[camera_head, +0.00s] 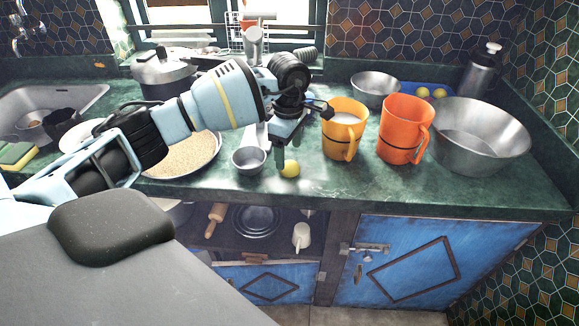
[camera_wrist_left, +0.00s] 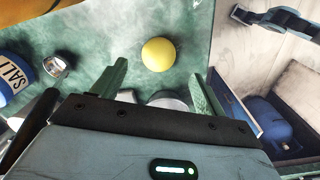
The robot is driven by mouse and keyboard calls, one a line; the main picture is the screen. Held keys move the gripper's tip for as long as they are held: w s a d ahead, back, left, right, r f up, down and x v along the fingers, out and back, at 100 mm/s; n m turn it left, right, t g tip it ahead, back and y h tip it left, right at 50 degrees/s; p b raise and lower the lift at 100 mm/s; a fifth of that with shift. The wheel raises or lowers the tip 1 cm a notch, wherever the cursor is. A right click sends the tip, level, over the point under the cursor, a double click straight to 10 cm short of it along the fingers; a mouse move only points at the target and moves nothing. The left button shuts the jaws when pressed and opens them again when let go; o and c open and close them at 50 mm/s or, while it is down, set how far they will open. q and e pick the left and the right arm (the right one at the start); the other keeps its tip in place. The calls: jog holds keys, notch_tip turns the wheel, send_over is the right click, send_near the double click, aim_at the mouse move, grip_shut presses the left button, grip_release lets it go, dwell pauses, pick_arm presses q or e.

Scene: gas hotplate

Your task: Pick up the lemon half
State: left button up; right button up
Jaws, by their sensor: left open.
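The lemon half (camera_head: 290,168) is a small yellow round thing on the green counter, near its front edge. In the left wrist view the lemon half (camera_wrist_left: 158,54) lies just beyond the fingertips, roughly centred between them. Its cut face does not show. My left gripper (camera_head: 281,148) points down just behind and above the lemon half. It also shows in the left wrist view (camera_wrist_left: 160,82), with its fingers spread apart and nothing between them. My right gripper is not in view.
A small metal cup (camera_head: 249,160) stands close left of the lemon half. A yellow mug (camera_head: 341,140), an orange mug (camera_head: 398,143) and a large steel bowl (camera_head: 480,150) stand to the right. A grain-filled pan (camera_head: 182,158) is at left. The counter's front edge is close.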

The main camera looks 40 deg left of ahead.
aim_at(290, 162)
pick_arm(q)
notch_tip(290, 162, down, 4)
jog(key=shift+w+f, duration=0.1)
jog(key=shift+f, duration=0.1)
jog(key=c, duration=1)
jog(key=shift+c, duration=0.2)
jog(key=shift+r, duration=0.1)
jog(key=shift+r, duration=0.45)
notch_tip(290, 162, up, 2)
jog(key=shift+w+r, duration=0.1)
jog(key=shift+r, duration=0.05)
jog(key=s+d, duration=0.3)
jog(key=s, duration=0.4)
jog(key=s+d+r, duration=0.1)
jog(key=s+d, duration=0.3)
jog(key=s, duration=0.3)
jog(key=shift+s+d+r, duration=0.15)
jog(key=shift+d+r, duration=0.15)
